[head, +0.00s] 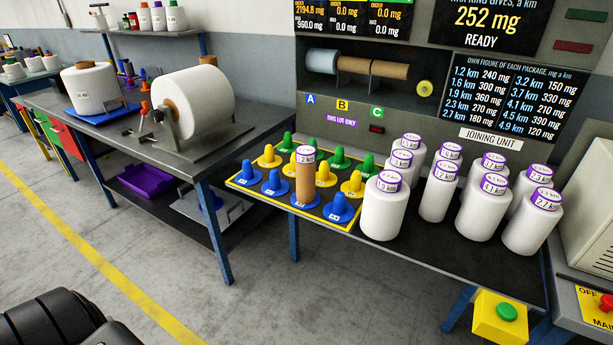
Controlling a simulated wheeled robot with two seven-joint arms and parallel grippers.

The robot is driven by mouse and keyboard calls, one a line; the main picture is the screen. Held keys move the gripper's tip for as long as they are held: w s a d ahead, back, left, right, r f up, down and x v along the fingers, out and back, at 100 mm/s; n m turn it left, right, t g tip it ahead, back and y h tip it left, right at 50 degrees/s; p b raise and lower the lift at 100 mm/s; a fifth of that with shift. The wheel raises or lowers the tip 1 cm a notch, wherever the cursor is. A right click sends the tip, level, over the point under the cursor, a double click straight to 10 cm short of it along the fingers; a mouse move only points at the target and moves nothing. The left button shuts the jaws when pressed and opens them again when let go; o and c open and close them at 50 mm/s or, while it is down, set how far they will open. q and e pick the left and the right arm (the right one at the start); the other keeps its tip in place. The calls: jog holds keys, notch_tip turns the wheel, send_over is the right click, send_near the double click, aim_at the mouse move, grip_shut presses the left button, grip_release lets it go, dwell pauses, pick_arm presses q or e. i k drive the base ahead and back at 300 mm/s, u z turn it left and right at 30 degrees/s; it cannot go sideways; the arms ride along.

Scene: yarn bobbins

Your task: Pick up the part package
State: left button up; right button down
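Several white yarn packages with purple-and-white labels stand upright on the dark bench at the right. One (382,212) stands at the front left of the group, close to the peg board (246,187). Two others (483,208) (528,226) stand at the front right. A slim brown tube (305,182) with a purple-edged label stands on a blue peg at the board's front. I cannot tell which of these is the part package. Neither gripper is in view. A black ribbed shape at the lower left seems to be part of my arm.
The yellow-edged peg board holds blue, yellow and green pegs. The joining unit (465,138) stands behind the packages. A yellow box with a green button (500,318) sits at the bench front. A large white roll (195,102) lies on the left bench. The grey floor in front is clear.

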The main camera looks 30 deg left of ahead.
aim_at(305, 155)
jog(key=z, duration=2.8)
jog(key=k, duration=1.3)
jog(key=u, duration=1.55)
